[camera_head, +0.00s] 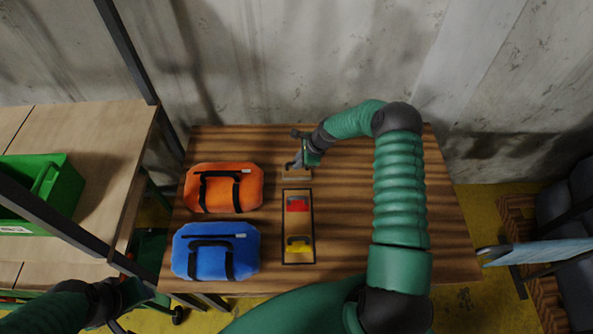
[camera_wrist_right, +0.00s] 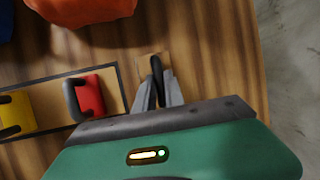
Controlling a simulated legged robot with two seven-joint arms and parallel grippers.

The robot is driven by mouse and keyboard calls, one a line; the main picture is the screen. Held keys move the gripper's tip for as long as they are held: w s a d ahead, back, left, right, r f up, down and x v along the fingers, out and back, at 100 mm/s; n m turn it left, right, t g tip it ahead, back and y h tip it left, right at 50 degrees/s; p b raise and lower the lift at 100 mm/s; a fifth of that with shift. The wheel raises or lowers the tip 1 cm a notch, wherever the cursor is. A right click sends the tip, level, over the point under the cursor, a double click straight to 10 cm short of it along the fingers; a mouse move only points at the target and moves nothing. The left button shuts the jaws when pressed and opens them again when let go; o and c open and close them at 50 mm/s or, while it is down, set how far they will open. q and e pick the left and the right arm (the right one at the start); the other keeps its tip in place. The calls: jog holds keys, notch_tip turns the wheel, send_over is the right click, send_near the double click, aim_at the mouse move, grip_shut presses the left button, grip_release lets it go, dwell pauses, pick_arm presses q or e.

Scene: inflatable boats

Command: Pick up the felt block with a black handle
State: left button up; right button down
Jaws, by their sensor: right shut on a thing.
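The felt block (camera_head: 298,176) is light tan and lies on the wooden table at the far end of a dark-outlined strip. Its black handle (camera_wrist_right: 156,78) stands between the fingers of my right gripper (camera_head: 294,164) in the right wrist view. My right gripper is shut on this handle, and its fingers and arm partly hide the block. I cannot tell whether the block is clear of the table. My left gripper (camera_head: 128,296) is at the lower left, apart from the block, and its jaws are too dark and small to read.
A red block (camera_head: 297,204) and a yellow block (camera_head: 299,245), both with handles, lie in the outlined strip. An orange bag (camera_head: 224,188) and a blue bag (camera_head: 215,251) are to the left. A green crate (camera_head: 55,178) sits on a side table. The table's right side looks bare.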

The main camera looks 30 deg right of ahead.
jog(key=shift+s+f, duration=0.1)
jog(key=shift+s, duration=0.05)
jog(key=shift+r, duration=0.3)
notch_tip(320, 180, up, 9)
jog(key=shift+f+b, duration=0.15)
jog(key=shift+b, duration=0.8)
jog(key=shift+a+r, duration=0.1)
jog(key=shift+r, duration=0.35)
jog(key=c, duration=2)
grip_release()
jog(key=shift+w+f, duration=0.1)
jog(key=shift+w, duration=0.1)
grip_shut()
jog(key=shift+d, duration=0.2)
jog(key=shift+s, duration=0.15)
